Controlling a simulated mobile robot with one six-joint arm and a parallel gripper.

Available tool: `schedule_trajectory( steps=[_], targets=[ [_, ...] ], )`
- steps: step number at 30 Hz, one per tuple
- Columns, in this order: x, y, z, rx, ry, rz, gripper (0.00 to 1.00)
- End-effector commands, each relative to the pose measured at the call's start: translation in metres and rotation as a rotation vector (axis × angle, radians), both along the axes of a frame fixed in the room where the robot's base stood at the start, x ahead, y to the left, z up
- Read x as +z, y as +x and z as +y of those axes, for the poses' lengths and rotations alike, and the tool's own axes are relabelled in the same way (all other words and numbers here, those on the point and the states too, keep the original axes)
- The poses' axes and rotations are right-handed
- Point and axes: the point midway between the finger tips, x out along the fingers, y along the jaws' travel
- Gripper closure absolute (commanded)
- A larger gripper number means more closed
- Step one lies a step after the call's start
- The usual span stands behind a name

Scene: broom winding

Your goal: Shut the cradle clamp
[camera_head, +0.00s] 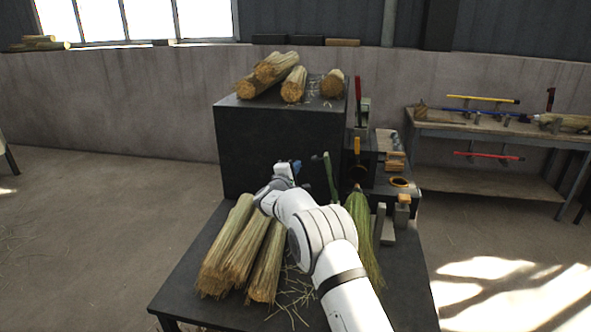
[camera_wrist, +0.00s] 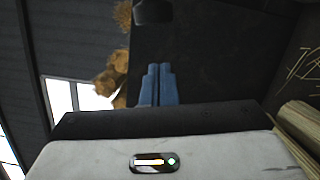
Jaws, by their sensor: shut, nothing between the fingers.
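My gripper (camera_head: 296,166) is at the end of my white arm, in front of the dark box and left of the green lever. Its blue fingers are together and empty; they also show in the wrist view (camera_wrist: 158,86). A green upright lever (camera_head: 329,178) stands a little right of the gripper, apart from it. A greenish straw bundle (camera_head: 363,238) lies right of my arm, which partly hides it. Beside it stand grey upright blocks (camera_head: 380,222), one nearby with an orange top (camera_head: 404,199). I cannot tell which of these parts is the cradle clamp or whether it is open.
The dark box (camera_head: 275,135) rises behind the gripper, with several straw bundles (camera_head: 293,85) on top. More bundles (camera_head: 228,245) lie on the dark table (camera_head: 190,290) at left. A red lever (camera_head: 358,88) stands at right. A side bench (camera_head: 470,130) holds brooms.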

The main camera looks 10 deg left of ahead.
Motion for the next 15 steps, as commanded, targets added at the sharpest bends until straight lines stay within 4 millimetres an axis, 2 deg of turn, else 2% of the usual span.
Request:
schedule_trajectory(
  steps=[1,6,15],
  targets=[
    [0.006,0.000,-0.009,-0.002,-0.001,0.000,1.00],
    [0.009,-0.001,-0.025,-0.002,0.000,0.000,1.00],
    [0.008,-0.001,-0.031,0.000,0.001,-0.001,1.00]
  ],
)
